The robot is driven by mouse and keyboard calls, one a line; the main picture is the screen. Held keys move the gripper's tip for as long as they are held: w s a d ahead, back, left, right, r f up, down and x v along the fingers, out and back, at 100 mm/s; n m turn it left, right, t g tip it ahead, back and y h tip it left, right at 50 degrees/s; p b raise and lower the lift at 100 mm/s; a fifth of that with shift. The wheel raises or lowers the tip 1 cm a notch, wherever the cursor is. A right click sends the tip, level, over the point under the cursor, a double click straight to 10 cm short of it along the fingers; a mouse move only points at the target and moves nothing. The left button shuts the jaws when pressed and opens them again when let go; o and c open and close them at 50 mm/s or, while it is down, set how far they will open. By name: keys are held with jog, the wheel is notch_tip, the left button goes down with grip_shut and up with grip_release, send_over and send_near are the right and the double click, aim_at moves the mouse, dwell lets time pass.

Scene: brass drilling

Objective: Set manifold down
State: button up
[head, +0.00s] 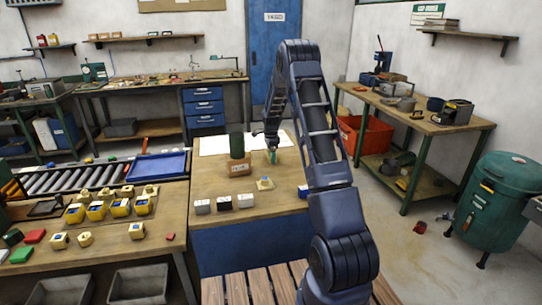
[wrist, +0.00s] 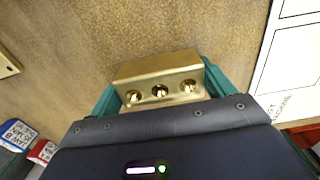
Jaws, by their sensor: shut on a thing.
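The brass manifold (wrist: 160,82), a gold block with three round holes in a row, sits between the teal fingers of my gripper (wrist: 162,92) in the wrist view. The gripper is shut on it. In the head view my gripper (head: 272,156) is low over the wooden bench (head: 215,180), near the white sheet at the back. There the manifold is too small and covered to make out. The bench top fills the background in the wrist view; I cannot tell whether the manifold touches it.
The white marked sheet (wrist: 290,60) lies right of the manifold. A small brass-coloured plate (head: 265,183) lies nearer the front. Labelled blocks (head: 224,202) stand in a row at the front left.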

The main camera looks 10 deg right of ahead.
jog(key=o, duration=1.6)
jog(key=shift+f, duration=0.1)
notch_tip(320, 180, up, 12)
jog(key=s+r+n+t, duration=0.2)
jog(key=s+r+n, duration=0.6)
jog(key=s+r, duration=1.4)
jog(key=s+f+n+t, duration=0.2)
jog(key=s+n, duration=0.8)
jog(key=s, duration=2.1)
jog(key=shift+a+f+t, duration=0.3)
jog(key=shift+a+f, duration=0.15)
